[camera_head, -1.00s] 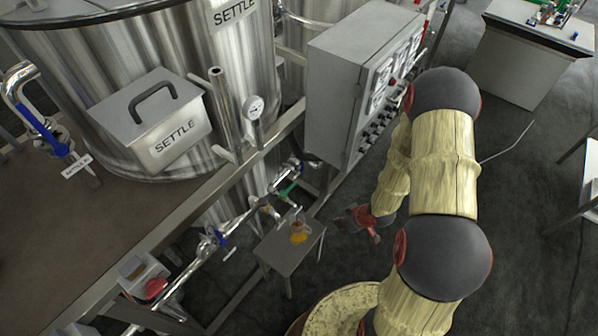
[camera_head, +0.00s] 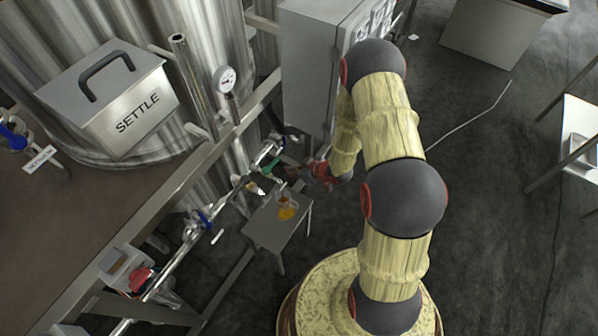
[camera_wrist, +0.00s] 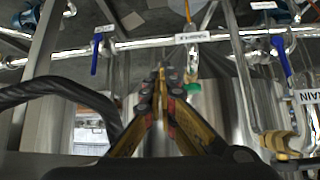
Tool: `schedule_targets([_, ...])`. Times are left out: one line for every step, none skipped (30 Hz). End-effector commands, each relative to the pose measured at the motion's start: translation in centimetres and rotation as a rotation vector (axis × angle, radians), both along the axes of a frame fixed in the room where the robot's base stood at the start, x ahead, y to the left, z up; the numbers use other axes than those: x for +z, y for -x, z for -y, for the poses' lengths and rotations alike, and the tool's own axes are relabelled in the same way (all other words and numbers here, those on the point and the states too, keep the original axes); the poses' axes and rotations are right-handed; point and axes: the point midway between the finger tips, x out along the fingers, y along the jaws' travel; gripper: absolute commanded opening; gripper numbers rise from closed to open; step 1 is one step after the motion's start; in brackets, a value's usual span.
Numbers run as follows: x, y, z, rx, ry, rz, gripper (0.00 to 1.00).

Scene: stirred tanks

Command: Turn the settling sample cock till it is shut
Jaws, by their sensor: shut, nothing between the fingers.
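A pipe run (camera_head: 222,204) passes below the settling tank, with several valves on it. A green-handled fitting (camera_head: 270,166) sits on it near my gripper (camera_head: 298,171). In the wrist view a small tag (camera_wrist: 193,37), seemingly reading SAMPLE upside down, hangs on the pipe. A green piece (camera_wrist: 193,88) shows below it, just right of my gripper (camera_wrist: 162,76). I cannot tell for certain which part is the sample cock's handle, or its angle. My gripper's fingers are closed together and empty, apparently short of the fittings.
A small stand (camera_head: 262,232) below the pipe holds a beaker of orange liquid (camera_head: 287,208). Blue-handled valves (camera_wrist: 95,55) (camera_wrist: 283,56) flank the tag. A grey control cabinet (camera_head: 310,70) stands behind.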

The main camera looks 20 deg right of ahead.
Motion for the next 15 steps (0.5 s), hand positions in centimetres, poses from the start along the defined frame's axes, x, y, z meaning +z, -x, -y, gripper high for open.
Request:
schedule_targets([-0.2, -0.9, -0.5, 0.004, 0.002, 0.003, 0.00])
schedule_targets([-0.3, -1.2, -0.7, 0.004, 0.001, 0.002, 0.00])
schedule_targets([-0.3, -1.6, -1.0, 0.004, 0.001, 0.002, 0.00])
schedule_targets([-0.4, -1.9, -1.2, 0.004, 0.001, 0.002, 0.00])
schedule_targets([-0.4, -2.2, -1.3, 0.004, 0.001, 0.002, 0.00])
schedule_targets([-0.5, -2.5, -1.4, 0.002, 0.001, 0.002, 0.00])
schedule_targets([-0.5, -2.7, -1.5, 0.002, 0.001, 0.002, 0.00])
schedule_targets([-0.5, -2.9, -1.6, 0.002, 0.001, 0.002, 0.00])
schedule_targets([-0.5, -3.1, -1.7, 0.001, 0.001, 0.002, 0.00])
schedule_targets([-0.5, -3.1, -1.7, 0.001, 0.000, 0.001, 0.00])
schedule_targets([-0.5, -3.2, -1.8, 0.000, 0.001, 0.001, 0.00])
schedule_targets([-0.5, -3.2, -1.8, 0.000, 0.001, 0.001, 0.00])
schedule_targets([-0.5, -3.3, -1.8, -0.001, 0.001, 0.000, 0.00])
schedule_targets([-0.5, -3.3, -1.8, -0.001, 0.001, 0.000, 0.00])
schedule_targets([-0.5, -3.3, -1.8, -0.001, 0.001, 0.000, 0.00])
